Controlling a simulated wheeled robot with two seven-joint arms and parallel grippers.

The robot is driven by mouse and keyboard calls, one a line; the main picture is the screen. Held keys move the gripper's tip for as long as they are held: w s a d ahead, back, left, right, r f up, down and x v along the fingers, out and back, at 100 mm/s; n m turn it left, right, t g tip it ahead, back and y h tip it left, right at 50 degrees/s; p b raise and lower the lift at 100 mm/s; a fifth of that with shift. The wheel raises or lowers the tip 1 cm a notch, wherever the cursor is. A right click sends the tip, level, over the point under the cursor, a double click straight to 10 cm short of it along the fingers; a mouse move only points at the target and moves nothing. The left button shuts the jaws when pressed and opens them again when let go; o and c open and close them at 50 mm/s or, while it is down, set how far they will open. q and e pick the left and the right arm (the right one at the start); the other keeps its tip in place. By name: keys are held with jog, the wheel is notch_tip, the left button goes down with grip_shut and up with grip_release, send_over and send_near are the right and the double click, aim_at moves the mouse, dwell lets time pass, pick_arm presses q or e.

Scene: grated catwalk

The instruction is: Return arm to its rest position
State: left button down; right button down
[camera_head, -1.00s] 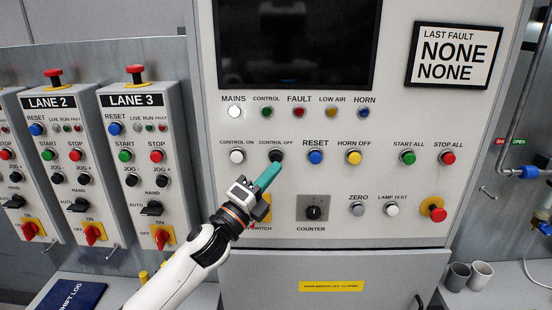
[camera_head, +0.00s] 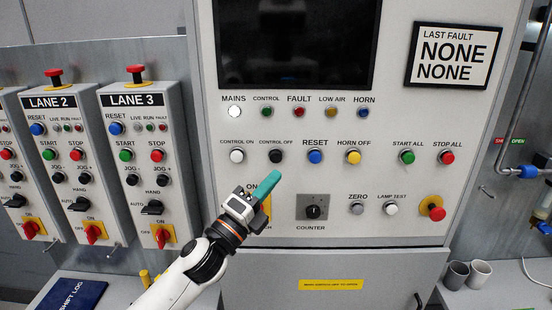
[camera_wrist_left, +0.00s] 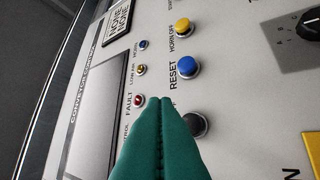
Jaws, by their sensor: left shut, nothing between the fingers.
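My left gripper (camera_head: 272,178) has green fingers, shut with nothing between them. In the head view it is in front of the control panel (camera_head: 420,190), just below the black CONTROL OFF button (camera_head: 276,156). Its fingertips look apart from the button. My left arm comes up from the bottom left and hides part of the switch plate under ON. In the left wrist view the green fingers (camera_wrist_left: 160,102) point at the panel, between the red FAULT lamp (camera_wrist_left: 138,101) and the black button (camera_wrist_left: 196,124). My right gripper is not in view.
Lane boxes (camera_head: 143,180) with red-topped stops stand on the left. A blue shift log (camera_head: 73,295) lies on the ledge below them. Two cups (camera_head: 480,273) stand at the lower right, and pipes (camera_head: 528,110) run along the right edge. The white MAINS lamp (camera_head: 234,111) is lit.

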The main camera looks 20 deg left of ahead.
pick_arm(q)
jog(key=s+a+f+n+g+y, duration=0.2)
jog(key=s+f+n+g+y, duration=0.25)
jog(key=f+n, duration=0.5)
jog(key=s+a+f+n+g+y, duration=0.25)
jog(key=s+f+n+y, duration=0.35)
jog(key=f, duration=0.7)
jog(key=s+d+f+n+g+h, duration=0.1)
jog(key=s+f+n+g, duration=0.4)
jog(key=s, duration=0.5)
jog(key=s+d+f+n+g, duration=0.1)
jog(key=s+f+n+g, duration=0.4)
jog(key=s, duration=0.5)
notch_tip(320, 180, down, 31)
jog(key=s+m+g+b, duration=0.1)
jog(key=s+g+b, duration=0.1)
jog(key=s+b, duration=0.1)
jog(key=s+a+f+g+b, duration=0.1)
jog(key=s+a+f, duration=0.2)
jog(key=s+f, duration=1.2)
jog(key=shift+s+a+f, duration=0.2)
jog(key=shift+f, duration=0.6)
